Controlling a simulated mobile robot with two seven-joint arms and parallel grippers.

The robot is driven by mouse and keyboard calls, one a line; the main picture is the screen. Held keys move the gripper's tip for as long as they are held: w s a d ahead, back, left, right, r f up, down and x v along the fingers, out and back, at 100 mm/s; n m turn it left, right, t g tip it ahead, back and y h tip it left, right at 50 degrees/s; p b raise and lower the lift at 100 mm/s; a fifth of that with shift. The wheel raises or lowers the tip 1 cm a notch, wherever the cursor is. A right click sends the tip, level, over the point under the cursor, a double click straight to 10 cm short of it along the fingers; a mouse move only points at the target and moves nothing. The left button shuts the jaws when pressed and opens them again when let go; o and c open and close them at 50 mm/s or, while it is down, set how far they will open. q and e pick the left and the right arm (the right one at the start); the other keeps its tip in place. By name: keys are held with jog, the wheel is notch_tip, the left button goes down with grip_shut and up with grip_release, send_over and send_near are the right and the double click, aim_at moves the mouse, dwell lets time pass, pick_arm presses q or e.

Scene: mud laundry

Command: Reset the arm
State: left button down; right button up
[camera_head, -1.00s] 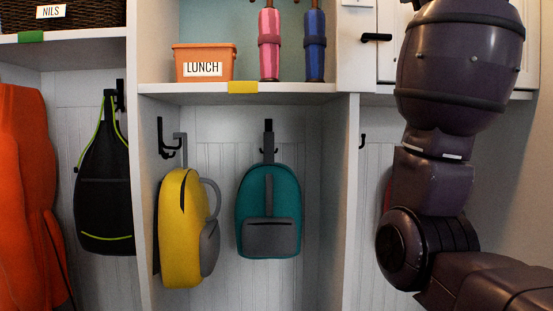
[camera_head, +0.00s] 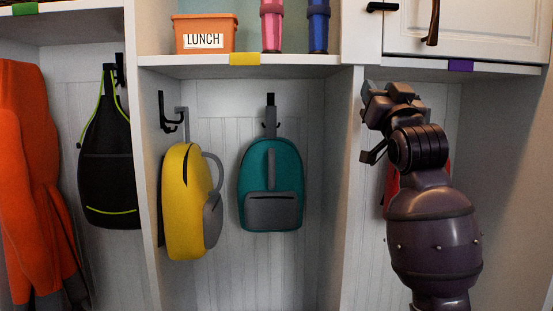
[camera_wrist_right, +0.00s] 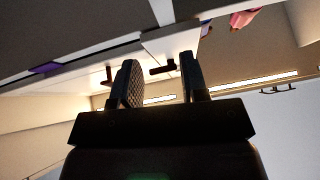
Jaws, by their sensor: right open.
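My right arm rises from the bottom right in the head view, with the forearm upright. My right gripper (camera_head: 368,122) is at its top, in front of the right cubby and close to the divider's edge. In the right wrist view the two fingers (camera_wrist_right: 161,82) stand apart with nothing between them. My left gripper is in neither current view.
A yellow backpack (camera_head: 187,205) and a teal backpack (camera_head: 270,170) hang in the middle cubby. A red item (camera_head: 391,188) is partly hidden behind my right arm. An orange lunch bin (camera_head: 205,35) and bottles stand on the shelf above. A white cabinet (camera_head: 480,30) is upper right.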

jog(key=s+d+f+n+g, duration=0.2)
jog(key=s+f+g, duration=0.1)
jog(key=f, duration=1.8)
jog(key=s+d+f+n+g, duration=0.1)
jog(key=s+f+g, duration=0.15)
jog(key=f, duration=1.95)
jog(key=s+d+f+m+g+h, duration=0.1)
jog(key=s+d+f+g, duration=0.1)
jog(key=s+f, duration=1.2)
jog(key=s+d+f+m+g+h, duration=0.1)
jog(key=s+f+g, duration=0.4)
jog(key=s+f, duration=0.9)
jog(key=shift+d+f, duration=0.3)
jog(key=shift+d, duration=0.5)
jog(key=shift+s, duration=0.1)
